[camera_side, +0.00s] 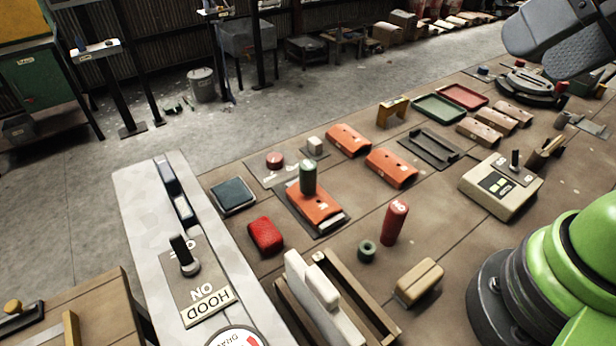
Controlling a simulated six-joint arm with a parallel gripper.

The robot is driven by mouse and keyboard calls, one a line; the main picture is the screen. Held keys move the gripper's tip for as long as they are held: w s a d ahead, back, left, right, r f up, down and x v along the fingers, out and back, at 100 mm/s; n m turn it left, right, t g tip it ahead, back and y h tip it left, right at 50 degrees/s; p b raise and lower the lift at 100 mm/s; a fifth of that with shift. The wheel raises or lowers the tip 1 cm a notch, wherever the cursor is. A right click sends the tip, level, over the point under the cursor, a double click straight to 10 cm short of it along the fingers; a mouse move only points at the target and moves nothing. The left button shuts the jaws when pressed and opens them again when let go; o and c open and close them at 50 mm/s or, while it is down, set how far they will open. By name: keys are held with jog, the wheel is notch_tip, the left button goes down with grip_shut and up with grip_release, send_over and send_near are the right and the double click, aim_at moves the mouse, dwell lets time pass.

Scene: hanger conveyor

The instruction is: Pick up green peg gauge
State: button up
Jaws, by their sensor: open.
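The green peg gauge (308,178) is a dark green cylinder. It stands upright in the top of an orange block (318,208), which sits on a dark plate on the brown bench. My gripper (545,52) is partly in view at the top right corner, with dark grey fingers. It is open, holds nothing visible, and is well apart from the peg gauge. The rest of the gripper is cut off by the picture edge.
A red cylinder (395,222), green ring (367,250) and red block (265,235) stand near the orange block. Two more orange blocks (391,168) lie behind it. A wooden holder with a pale upright piece (318,290) is in front. A control box (500,187) stands right.

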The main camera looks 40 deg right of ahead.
jog(key=shift+c, duration=1.3)
jog(key=shift+w, duration=0.1)
jog(key=n+g+h, duration=0.2)
jog(key=n+g, duration=0.4)
jog(key=g, duration=0.1)
send_over(308, 178)
jog(key=w+d, duration=0.1)
jog(key=w, duration=0.1)
notch_tip(308, 178, down, 17)
jog(key=shift+d+r, duration=0.1)
jog(key=shift+d, duration=0.05)
notch_tip(308, 178, down, 4)
jog(key=shift+f, duration=0.25)
jog(key=shift+s+a+f, duration=0.1)
jog(key=shift+s+f, duration=0.05)
jog(key=shift+f, duration=0.9)
jog(key=shift+s+a+f, duration=0.1)
jog(key=shift+f, duration=0.9)
jog(key=shift+s+a+f, duration=0.1)
jog(key=shift+s+f, duration=0.05)
jog(key=shift+f, duration=0.9)
jog(key=c, duration=1)
